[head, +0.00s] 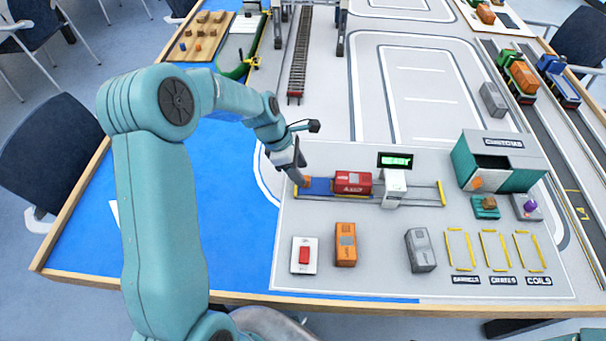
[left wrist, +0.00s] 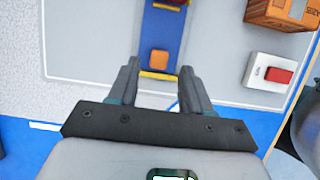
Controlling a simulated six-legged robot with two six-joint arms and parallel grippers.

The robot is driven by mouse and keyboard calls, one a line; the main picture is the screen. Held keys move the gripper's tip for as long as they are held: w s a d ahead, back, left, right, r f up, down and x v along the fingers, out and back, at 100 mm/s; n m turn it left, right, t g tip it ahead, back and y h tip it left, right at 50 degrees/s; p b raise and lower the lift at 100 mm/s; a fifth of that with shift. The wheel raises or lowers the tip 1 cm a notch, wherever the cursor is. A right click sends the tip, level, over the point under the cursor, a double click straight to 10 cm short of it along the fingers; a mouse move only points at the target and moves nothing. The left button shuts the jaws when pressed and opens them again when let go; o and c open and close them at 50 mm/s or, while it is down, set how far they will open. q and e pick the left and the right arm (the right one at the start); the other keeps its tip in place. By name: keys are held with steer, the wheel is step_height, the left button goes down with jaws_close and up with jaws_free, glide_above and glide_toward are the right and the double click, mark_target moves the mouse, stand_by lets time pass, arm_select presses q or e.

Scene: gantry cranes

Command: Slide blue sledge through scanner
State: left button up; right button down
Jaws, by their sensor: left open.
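The blue sledge (head: 320,186) lies at the left end of its track and carries a red container (head: 352,182). An orange knob (head: 306,182) stands on the sledge's left end. The scanner (head: 394,186) is a white arch over the track, right of the red container; its green display (head: 395,161) appears to read READY. My left gripper (head: 299,181) is open at the knob end of the sledge. In the left wrist view, the orange knob (left wrist: 158,60) shows between the fingertips (left wrist: 158,70), with a gap on both sides. My right gripper is out of view.
An orange container (head: 345,245), a red button box (head: 304,254) and a grey container (head: 420,250) stand in front of the track. A teal customs shed (head: 499,160) is at the right. Yellow-marked bays (head: 460,250) at front right are empty.

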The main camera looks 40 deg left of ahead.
mark_target(356, 178)
arm_select(q)
steer(key=x, duration=0.3)
steer(key=shift+w+d, duration=0.1)
steer(key=shift+w, duration=0.05)
steer(key=shift+f, duration=0.1)
jaws_close()
steer(key=w+d+p, duration=0.1)
steer(key=w+d, duration=0.1)
steer(key=d, duration=0.2)
steer(key=w+d, duration=0.3)
steer(key=w+d+p, duration=0.1)
steer(key=w+d, duration=0.1)
steer(key=d, duration=0.2)
steer(key=shift+w+d+p, duration=0.2)
steer(key=shift+d+p, duration=0.15)
jaws_free()
steer(key=shift+s, duration=0.1)
